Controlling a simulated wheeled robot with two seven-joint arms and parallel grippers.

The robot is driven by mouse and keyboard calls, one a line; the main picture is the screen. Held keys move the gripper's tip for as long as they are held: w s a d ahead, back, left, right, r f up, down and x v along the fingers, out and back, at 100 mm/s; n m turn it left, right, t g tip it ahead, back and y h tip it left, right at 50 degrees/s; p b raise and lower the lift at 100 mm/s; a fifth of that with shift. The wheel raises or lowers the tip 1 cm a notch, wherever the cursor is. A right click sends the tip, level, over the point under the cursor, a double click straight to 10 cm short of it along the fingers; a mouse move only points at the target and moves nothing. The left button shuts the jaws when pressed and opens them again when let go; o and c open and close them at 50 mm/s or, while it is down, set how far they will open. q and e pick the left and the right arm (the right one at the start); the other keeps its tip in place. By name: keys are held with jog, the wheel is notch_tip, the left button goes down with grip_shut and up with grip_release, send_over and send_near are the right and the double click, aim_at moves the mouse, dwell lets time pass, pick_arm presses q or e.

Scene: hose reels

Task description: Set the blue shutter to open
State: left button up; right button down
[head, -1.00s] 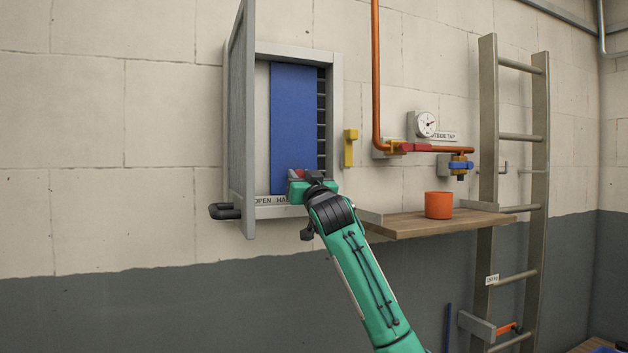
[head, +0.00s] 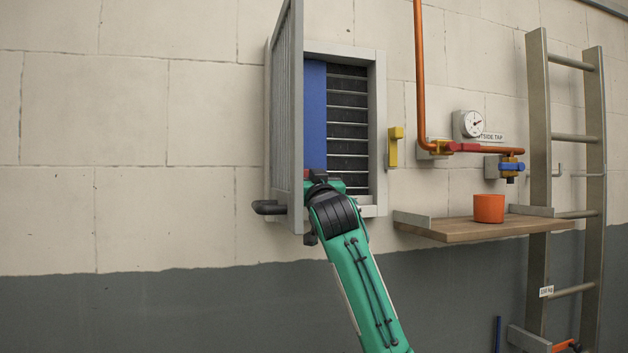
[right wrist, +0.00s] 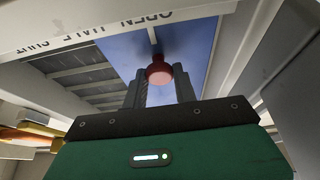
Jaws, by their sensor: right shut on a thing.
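The blue shutter (head: 314,115) stands upright in a grey wall frame, toward its left side, partly hidden by the open grey door. The dark slatted opening (head: 347,125) is uncovered to its right. My right gripper (head: 320,178) is at the shutter's lower end, its fingers mostly hidden in the head view. In the right wrist view, the gripper (right wrist: 160,88) is shut on the red knob (right wrist: 158,72) of the shutter (right wrist: 197,50). The label strip (right wrist: 105,30) there reads OPEN, HALF, SHUT, upside down; the shutter lies toward OPEN. My left gripper is not in view.
The grey door (head: 286,120) stands out from the frame on the left, with a black handle (head: 269,208).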

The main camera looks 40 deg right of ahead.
jog(key=shift+a+f, duration=0.1)
jog(key=c, duration=1.1)
grip_release()
jog(key=shift+w+a, duration=0.1)
pick_arm(q)
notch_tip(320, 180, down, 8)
jog(key=b, duration=0.7)
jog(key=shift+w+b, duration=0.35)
pick_arm(e)
jog(key=v, duration=1.3)
jog(key=shift+s+a, duration=0.2)
jog(key=shift+s, duration=0.1)
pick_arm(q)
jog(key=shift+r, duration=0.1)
pick_arm(e)
jog(key=shift+f, duration=0.15)
